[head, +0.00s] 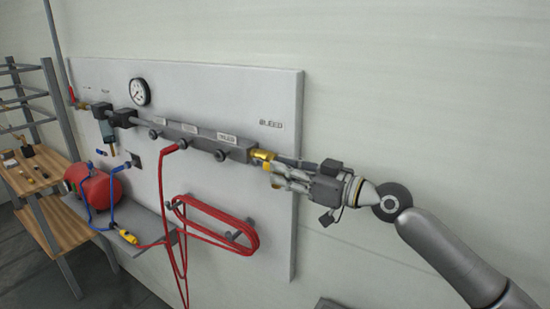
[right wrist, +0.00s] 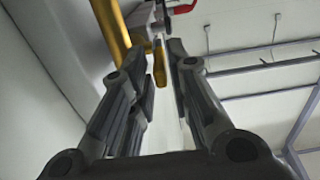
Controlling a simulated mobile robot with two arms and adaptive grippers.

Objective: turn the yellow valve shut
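The yellow valve (head: 263,155) is at the right end of the grey manifold bar, below the BLEED lettering. My right gripper (head: 277,172) is at the valve, coming from the right, and its fingers partly cover the valve's lower part. In the right wrist view, the slim yellow valve handle (right wrist: 159,64) stands between the two fingertips of my right gripper (right wrist: 160,52). Gaps show on both sides of the handle, so the fingers are open around it. A thicker yellow part (right wrist: 110,28) lies beyond the left finger. My left gripper is not in view.
The wall panel (head: 275,95) carries a pressure gauge (head: 140,92) and a coiled red hose (head: 215,235) on hooks below the valve. A red tank (head: 90,187) sits on a shelf at left, near a wooden-shelved rack (head: 60,230). The wall right of the panel is bare.

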